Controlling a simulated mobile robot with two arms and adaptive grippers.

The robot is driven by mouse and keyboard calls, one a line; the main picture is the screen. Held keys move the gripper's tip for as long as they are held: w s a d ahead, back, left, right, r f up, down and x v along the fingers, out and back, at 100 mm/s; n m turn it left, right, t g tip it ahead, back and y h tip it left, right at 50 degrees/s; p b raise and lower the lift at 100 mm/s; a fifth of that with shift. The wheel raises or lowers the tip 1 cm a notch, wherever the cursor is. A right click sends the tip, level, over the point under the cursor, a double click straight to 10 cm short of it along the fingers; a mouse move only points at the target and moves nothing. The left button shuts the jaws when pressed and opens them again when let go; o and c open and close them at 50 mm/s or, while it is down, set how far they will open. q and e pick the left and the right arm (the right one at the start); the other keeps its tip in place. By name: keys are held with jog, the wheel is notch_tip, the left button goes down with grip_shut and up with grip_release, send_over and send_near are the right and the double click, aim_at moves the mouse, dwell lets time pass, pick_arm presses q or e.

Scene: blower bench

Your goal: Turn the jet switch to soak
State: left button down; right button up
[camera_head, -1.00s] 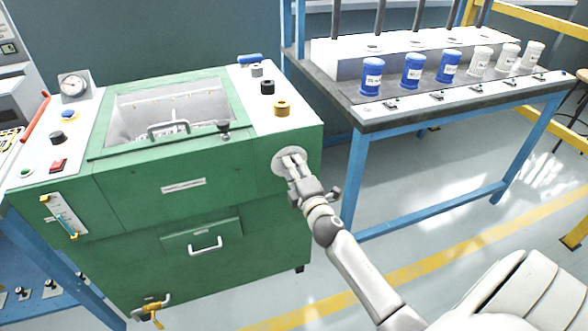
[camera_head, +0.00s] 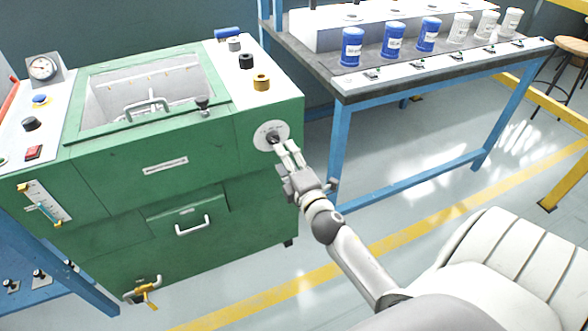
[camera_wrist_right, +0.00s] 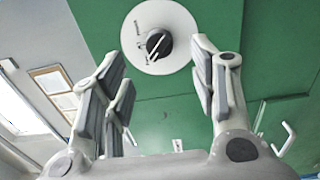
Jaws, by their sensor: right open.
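The jet switch is a dark round knob (camera_wrist_right: 159,43) with a light pointer line on a white round plate (camera_wrist_right: 160,20), set in the front of the green machine (camera_head: 150,195). In the head view the knob (camera_head: 271,137) shows near the machine's right front corner. My right gripper (camera_head: 287,147) is just in front of the plate, slightly low and to the right. In the right wrist view its fingers (camera_wrist_right: 160,75) are open and spread, with the knob beyond and between them, apart from both. Plate labels are too small to read surely. My left gripper is out of view.
Black (camera_head: 246,62) and yellow (camera_head: 261,82) knobs stand on the machine's top right. A drawer handle (camera_head: 192,228) and a yellow-handled valve (camera_head: 146,293) stick out of the front. A blue-legged bench (camera_head: 337,150) with several jars stands right.

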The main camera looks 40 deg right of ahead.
jog(key=v, duration=0.5)
dwell(0.5)
